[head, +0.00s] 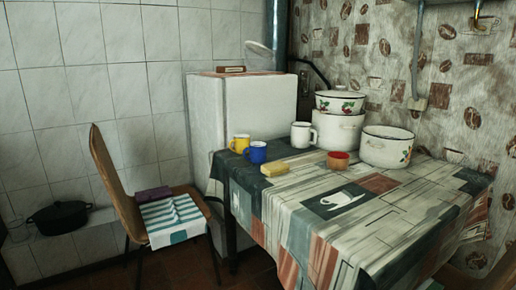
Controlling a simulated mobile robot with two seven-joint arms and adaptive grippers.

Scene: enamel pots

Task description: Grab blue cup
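The blue cup (256,152) stands upright on the patterned tablecloth near the table's far left edge, with its handle toward the left. A yellow cup (240,143) stands just behind it to the left, and a yellow sponge-like block (274,169) lies just in front of it to the right. Neither of my grippers shows in the head view.
The table (400,210) also holds a red cup (338,160), a white mug (302,134) and enamel pots (386,147) at the back. Its front is clear. A chair (120,190) stands left; a white cabinet (205,115) stands behind. A black pot (58,218) sits far left.

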